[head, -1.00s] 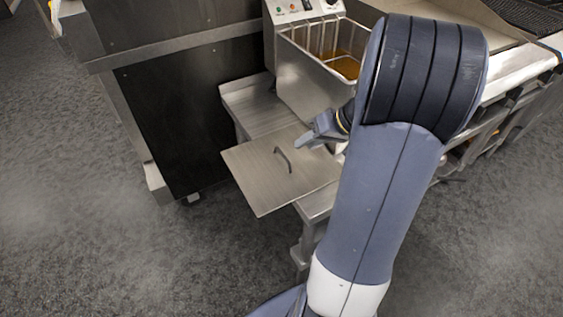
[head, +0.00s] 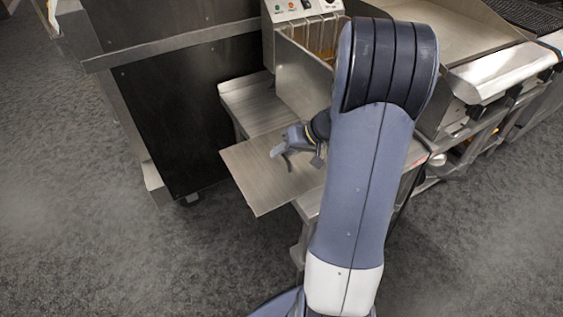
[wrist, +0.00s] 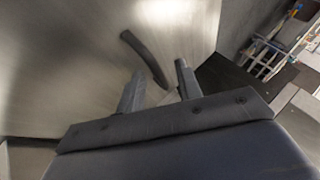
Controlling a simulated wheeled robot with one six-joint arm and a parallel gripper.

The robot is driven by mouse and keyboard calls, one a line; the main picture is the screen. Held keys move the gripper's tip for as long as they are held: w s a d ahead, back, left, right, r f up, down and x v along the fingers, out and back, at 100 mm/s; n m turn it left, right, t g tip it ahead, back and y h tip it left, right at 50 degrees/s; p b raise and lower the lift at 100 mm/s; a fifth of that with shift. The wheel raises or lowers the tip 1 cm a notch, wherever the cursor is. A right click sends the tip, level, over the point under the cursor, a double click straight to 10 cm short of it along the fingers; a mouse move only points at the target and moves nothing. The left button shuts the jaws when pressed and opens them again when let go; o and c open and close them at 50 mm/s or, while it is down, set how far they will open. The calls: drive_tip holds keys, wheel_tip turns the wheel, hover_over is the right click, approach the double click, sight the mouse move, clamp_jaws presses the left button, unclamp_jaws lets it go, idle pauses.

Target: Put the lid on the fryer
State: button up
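The lid (head: 255,188) is a flat metal plate with a dark arched handle (wrist: 144,58). It lies on the low metal stand in front of the fryer and overhangs its front left edge. The fryer (head: 300,85) is a metal box with a basket and golden oil, partly hidden by my arm. My gripper (head: 281,150) is over the lid at its handle, which it mostly hides in the head view. In the wrist view, my gripper (wrist: 157,82) is open, and the handle's near end shows between the fingertips. I cannot tell whether they touch.
The low metal stand (head: 258,108) has bare surface left of the fryer. A dark cabinet (head: 180,125) stands to the left. A flat-topped griddle (head: 470,35) and its front ledge are on the right. The grey floor in front is clear.

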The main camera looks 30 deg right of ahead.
clamp_jaws()
drive_tip(key=shift+r, duration=0.1)
idle(0.5)
